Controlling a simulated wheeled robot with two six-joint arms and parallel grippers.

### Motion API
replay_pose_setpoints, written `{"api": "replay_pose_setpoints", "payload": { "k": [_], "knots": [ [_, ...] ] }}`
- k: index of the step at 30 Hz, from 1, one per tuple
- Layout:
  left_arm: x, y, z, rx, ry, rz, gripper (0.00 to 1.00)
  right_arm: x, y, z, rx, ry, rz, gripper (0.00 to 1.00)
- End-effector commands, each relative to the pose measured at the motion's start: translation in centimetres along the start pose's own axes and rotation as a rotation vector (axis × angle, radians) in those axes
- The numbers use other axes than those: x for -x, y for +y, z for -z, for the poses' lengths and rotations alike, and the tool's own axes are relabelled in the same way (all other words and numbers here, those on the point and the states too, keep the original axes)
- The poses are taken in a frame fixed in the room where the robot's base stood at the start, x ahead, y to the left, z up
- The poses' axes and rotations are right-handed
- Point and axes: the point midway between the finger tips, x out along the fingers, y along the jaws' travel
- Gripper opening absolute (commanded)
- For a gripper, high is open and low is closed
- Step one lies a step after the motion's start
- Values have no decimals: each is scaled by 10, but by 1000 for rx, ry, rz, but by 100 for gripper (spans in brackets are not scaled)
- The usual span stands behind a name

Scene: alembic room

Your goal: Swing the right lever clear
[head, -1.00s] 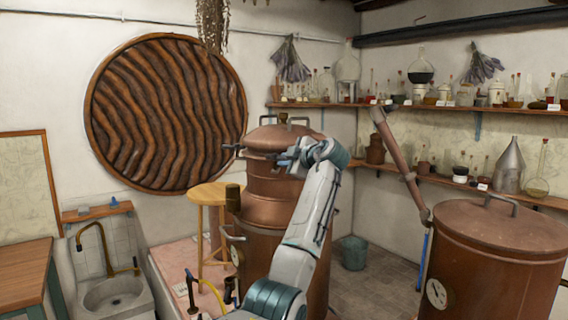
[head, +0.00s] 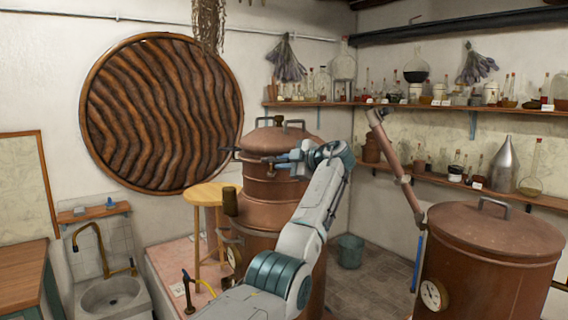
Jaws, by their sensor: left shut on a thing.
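The copper still (head: 262,205) stands in the middle with a domed lid (head: 274,138) on top. My left arm reaches across its front from below. My left gripper (head: 278,161) is at the still's upper right front, just under the lid. It is shut on a small dark lever, the right lever (head: 270,172), which is mostly hidden by the jaws. Another dark lever (head: 236,151) sticks out to the left of the collar. My right gripper is not in view.
A second copper vessel (head: 490,260) stands at the right, with a slanted copper pipe (head: 396,165) beside it. A wooden stool (head: 212,193) is left of the still. Shelves (head: 470,105) of glassware line the back right wall. A bucket (head: 350,251) stands on open floor.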

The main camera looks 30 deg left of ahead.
Motion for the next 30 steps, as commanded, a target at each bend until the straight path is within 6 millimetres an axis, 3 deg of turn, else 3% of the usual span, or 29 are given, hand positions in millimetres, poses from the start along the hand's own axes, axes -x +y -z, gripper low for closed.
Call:
{"api": "replay_pose_setpoints", "payload": {
  "k": [3,4,7,19,30],
  "knots": [
    [0,0,0,1,1,1,0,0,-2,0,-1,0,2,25],
    [0,0,0,1,1,1,16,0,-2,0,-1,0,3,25],
    [0,0,0,1,1,1,36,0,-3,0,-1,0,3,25],
    [7,-2,-2,1,-2,-1,36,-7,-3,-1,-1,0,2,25],
    [77,-4,-3,1,-2,-2,36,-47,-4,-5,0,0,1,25]
  ]
}}
